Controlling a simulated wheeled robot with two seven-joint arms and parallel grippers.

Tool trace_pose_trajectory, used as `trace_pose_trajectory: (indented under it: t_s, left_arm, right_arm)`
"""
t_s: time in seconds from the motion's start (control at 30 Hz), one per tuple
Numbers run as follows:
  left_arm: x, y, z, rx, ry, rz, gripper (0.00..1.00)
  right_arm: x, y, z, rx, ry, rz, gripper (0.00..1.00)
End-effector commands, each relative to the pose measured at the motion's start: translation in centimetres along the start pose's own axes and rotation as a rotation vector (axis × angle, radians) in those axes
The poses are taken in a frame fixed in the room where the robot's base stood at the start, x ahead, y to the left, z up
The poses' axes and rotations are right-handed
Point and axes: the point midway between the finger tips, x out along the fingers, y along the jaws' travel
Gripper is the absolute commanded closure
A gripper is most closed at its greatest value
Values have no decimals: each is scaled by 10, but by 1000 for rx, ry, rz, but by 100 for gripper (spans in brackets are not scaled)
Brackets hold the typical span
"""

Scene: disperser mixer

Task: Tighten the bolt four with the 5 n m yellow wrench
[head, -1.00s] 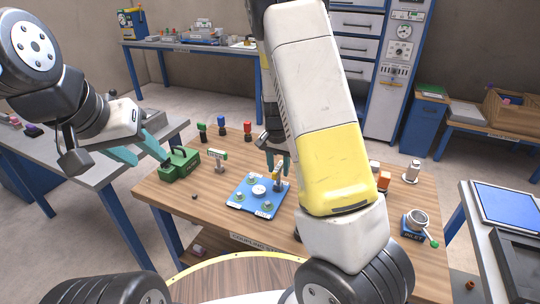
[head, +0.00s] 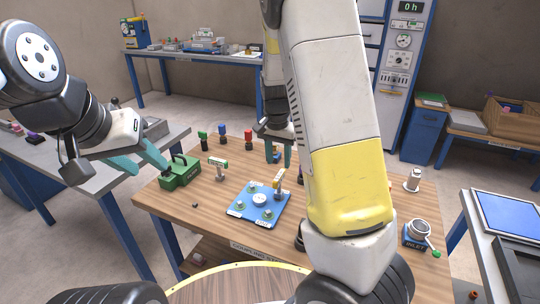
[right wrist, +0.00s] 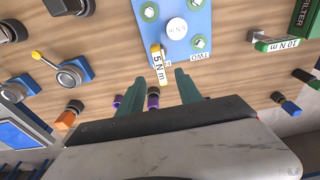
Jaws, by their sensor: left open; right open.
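The yellow wrench (head: 278,184), labelled 5 N m in the right wrist view (right wrist: 158,64), stands at the back right corner of the blue plate (head: 245,212). It seems to sit over the bolt at that corner, which I cannot see clearly; which bolt is four is unreadable. My right gripper (head: 281,152) is open and empty, beyond and above the wrench. In the right wrist view its fingers (right wrist: 158,92) point toward the wrench, which appears ahead of the fingertips. My left gripper (head: 146,162) is open and empty, beside the green case at the left.
The green case (head: 180,171) stands at the table's left. A green 10 N m wrench (head: 218,167) stands between it and the plate. Red, blue and green bottle-like items stand at the back.

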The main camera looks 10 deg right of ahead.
Motion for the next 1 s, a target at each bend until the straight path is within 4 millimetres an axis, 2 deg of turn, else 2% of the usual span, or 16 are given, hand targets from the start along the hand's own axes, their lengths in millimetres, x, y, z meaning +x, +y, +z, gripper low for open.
trace_pose_trajectory:
  t_s: [0.27,0.67,1.0]
  left_arm:
    - [0,0,0,0,0,0,58]
    - [0,0,0,0,0,0,58]
    - [0,0,0,0,0,0,58]
  right_arm:
    - [2,1,0,1,0,1,58]
    - [42,0,1,-1,-6,2,58]
    - [92,1,1,0,-5,2,58]
